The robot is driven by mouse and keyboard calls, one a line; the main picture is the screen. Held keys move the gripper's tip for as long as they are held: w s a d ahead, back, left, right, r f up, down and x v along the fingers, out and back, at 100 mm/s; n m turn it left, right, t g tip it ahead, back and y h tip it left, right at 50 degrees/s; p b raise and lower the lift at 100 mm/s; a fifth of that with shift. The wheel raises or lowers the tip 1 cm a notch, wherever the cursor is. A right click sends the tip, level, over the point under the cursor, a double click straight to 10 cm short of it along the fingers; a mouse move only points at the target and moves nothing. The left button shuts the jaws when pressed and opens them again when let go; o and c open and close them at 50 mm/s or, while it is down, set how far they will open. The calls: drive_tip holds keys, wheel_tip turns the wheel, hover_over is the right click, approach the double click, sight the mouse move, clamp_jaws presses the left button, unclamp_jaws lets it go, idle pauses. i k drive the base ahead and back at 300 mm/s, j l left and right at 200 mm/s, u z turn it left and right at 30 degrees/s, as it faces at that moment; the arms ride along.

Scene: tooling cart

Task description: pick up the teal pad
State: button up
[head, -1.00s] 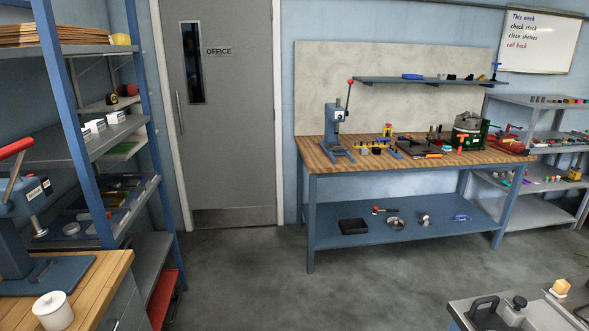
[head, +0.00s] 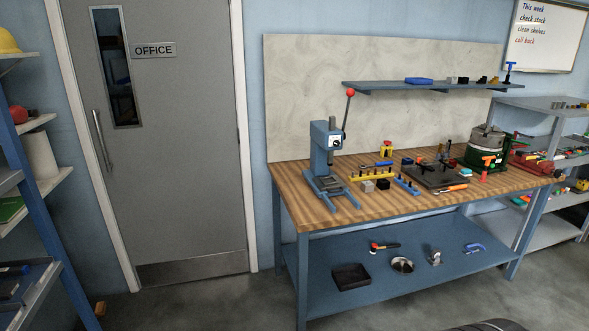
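A small teal block-like item (head: 466,171), which may be the teal pad, lies on the wooden top of the workbench (head: 236,188). It is at the right part of the bench, beside a dark plate (head: 436,178) and near the green-based machine. It is too small to tell its exact shape. My gripper is not in view.
A blue press (head: 326,160) stands at the bench's left end. A green and grey machine (head: 485,150) stands at its right. The lower shelf (head: 330,250) holds a black tray (head: 351,276) and a bowl (head: 402,265). Shelving stands left and right.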

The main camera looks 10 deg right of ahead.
sight(466, 172)
drive_tip(key=i+z, duration=0.85)
drive_tip(key=i, duration=0.15)
drive_tip(key=i+j+z, duration=0.25)
drive_tip(key=i+z, duration=0.15)
